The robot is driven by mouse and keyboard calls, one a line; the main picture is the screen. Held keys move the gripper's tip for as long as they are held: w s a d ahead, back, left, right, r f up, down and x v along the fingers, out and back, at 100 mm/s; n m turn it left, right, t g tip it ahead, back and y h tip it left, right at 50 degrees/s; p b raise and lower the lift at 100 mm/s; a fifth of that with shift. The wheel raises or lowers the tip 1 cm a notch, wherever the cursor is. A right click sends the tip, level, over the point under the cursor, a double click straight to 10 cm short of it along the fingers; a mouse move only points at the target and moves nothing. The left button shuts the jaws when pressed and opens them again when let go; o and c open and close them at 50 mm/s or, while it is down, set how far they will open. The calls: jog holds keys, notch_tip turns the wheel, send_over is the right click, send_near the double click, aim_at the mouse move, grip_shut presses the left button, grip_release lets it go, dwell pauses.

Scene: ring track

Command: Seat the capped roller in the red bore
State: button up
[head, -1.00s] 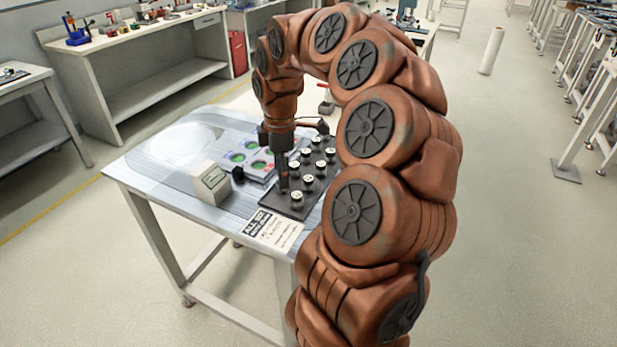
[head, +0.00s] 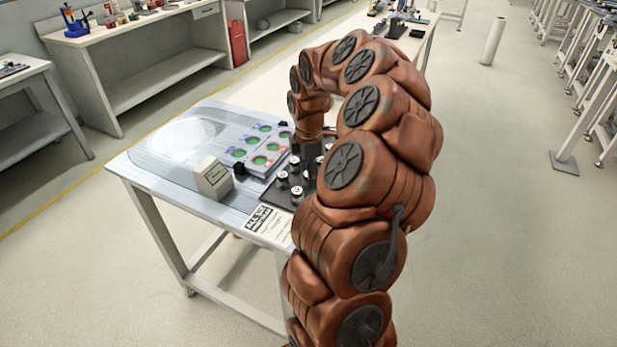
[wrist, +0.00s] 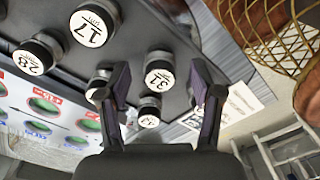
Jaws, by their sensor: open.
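Several black rollers with white numbered caps stand on a dark tray; in the wrist view they include one marked 17 (wrist: 89,28), one marked 28 (wrist: 33,57) and one marked 31 (wrist: 159,76). My gripper (wrist: 162,85) is open, its two fingers apart on either side of the 31 roller in the picture; I cannot tell whether they touch it. A smaller-looking capped roller (wrist: 149,112) shows below. In the head view the bore plate (head: 256,151) has green-looking bores with red and blue marks. Red-marked bores (wrist: 45,104) show at left in the wrist view. My fingertips are partly hidden in the head view.
A beige box (head: 213,178) and a small black block (head: 239,168) stand left of the dark tray (head: 280,196). A printed card (head: 268,224) lies at the table's front edge.

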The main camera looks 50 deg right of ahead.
jog(key=shift+f, duration=0.7)
grip_shut()
